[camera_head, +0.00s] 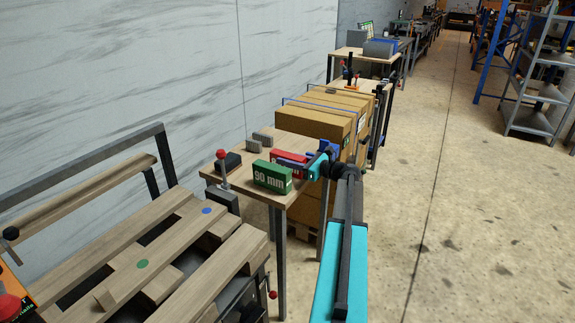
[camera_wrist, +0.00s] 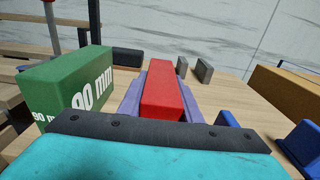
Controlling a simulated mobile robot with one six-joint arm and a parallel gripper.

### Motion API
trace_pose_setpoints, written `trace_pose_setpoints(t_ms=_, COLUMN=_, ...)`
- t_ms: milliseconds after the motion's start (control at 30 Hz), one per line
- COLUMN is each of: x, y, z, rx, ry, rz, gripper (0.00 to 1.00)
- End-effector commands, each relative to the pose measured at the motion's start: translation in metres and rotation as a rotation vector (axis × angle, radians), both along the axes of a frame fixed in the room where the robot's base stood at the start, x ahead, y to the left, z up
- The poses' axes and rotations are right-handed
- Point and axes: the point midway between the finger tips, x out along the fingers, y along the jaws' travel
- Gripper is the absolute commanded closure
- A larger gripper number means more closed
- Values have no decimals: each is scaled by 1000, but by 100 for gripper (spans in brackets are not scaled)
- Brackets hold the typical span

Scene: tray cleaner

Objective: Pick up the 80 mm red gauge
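The red gauge (camera_head: 277,157) stands on the small wooden table, beside the green block marked 90 mm (camera_head: 271,177). My teal gripper (camera_head: 301,165) reaches it from the right. In the wrist view, the red gauge (camera_wrist: 163,92) lies between two lilac fingers, one along each side; my gripper (camera_wrist: 162,85) is around it. I cannot tell whether both fingers press on it. The gauge's label is mostly hidden in the head view, and its size cannot be read. The green block also shows at the left of the wrist view (camera_wrist: 66,87).
Two small grey blocks (camera_head: 258,140) stand at the back of the table (camera_head: 236,182). A black block (camera_head: 228,161) lies near its left edge. Blue parts (camera_wrist: 228,119) stand right of the gauge. Cardboard boxes (camera_head: 312,124) are close behind. Open floor lies to the right.

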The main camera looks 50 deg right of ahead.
Motion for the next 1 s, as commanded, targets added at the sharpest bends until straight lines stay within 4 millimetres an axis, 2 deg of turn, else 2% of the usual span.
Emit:
trace_pose_setpoints(t_ms=33, x=0, y=0, z=0, rx=0, ry=0, rz=1, gripper=84)
trace_pose_setpoints(t_ms=100, x=0, y=0, z=0, rx=0, ry=0, rz=1, gripper=96)
trace_pose_setpoints(t_ms=133, x=0, y=0, z=1, rx=0, ry=-1, rz=1, gripper=98)
trace_pose_setpoints(t_ms=567, x=0, y=1, z=8, rx=-2, ry=-1, rz=1, gripper=98)
trace_pose_setpoints(t_ms=767, x=1, y=1, z=29, rx=-3, ry=-2, rz=1, gripper=98)
trace_pose_setpoints(t_ms=1000, x=1, y=1, z=63, rx=-1, ry=-2, rz=1, gripper=98)
